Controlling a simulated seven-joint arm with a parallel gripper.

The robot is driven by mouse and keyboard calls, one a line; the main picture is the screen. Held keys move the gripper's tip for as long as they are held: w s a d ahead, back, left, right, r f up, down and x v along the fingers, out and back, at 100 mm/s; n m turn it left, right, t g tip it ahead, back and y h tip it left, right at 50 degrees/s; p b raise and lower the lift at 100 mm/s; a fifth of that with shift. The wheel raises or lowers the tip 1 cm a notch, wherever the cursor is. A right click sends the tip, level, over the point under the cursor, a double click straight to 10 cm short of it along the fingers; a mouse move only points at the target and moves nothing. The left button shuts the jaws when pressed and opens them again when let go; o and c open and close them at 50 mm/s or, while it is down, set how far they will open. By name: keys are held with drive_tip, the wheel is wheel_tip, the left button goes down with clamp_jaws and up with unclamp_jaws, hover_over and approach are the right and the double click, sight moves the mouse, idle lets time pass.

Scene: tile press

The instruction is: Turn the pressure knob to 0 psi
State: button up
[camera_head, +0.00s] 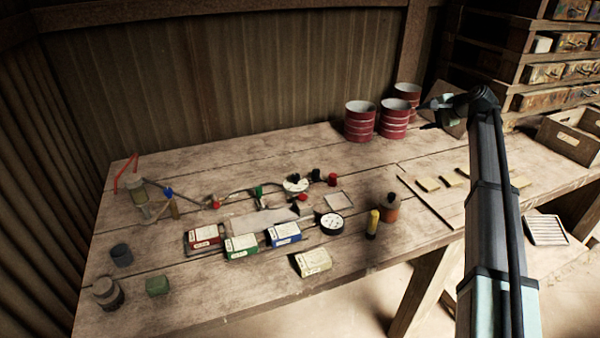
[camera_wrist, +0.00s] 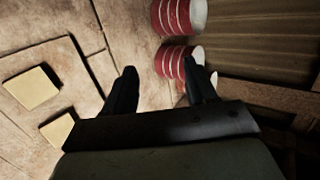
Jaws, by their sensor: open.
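A pipe assembly lies on the wooden table. A gauge with a pale face (camera_head: 295,184) sits at its right part. A black knob (camera_head: 316,174) and a red knob (camera_head: 332,179) stand beside the gauge. I cannot tell for certain which is the pressure knob, and no psi reading is legible. A separate round dial (camera_head: 331,223) with a black rim lies nearer the front. My gripper (camera_wrist: 159,68) is open and empty in the wrist view, with red cans beyond its fingers. In the head view it is at the back right, far from the knobs.
Red striped cans (camera_head: 360,121) stand at the back, close to my gripper. Yellow tiles (camera_head: 428,184) lie on a board at right. Small boxes (camera_head: 285,234), a yellow-capped tube (camera_head: 373,224) and an orange jar (camera_head: 389,207) stand in front. Drawers (camera_head: 545,73) rise at back right.

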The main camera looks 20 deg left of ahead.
drive_tip(key=s+a+f+g+h, duration=0.1)
drive_tip(key=s+a+g, duration=0.1)
drive_tip(key=a, duration=0.4)
drive_tip(key=s+a+f+g, duration=0.1)
drive_tip(key=s+a, duration=0.2)
drive_tip(key=a, duration=0.4)
drive_tip(key=g+h, duration=0.4)
drive_tip(key=h, duration=0.4)
approach(296, 175)
drive_tip(key=shift+m, duration=0.3)
wheel_tip(296, 175, down, 9)
drive_tip(key=shift+s+r, duration=0.1)
drive_tip(key=shift+r, duration=0.05)
clamp_jaws()
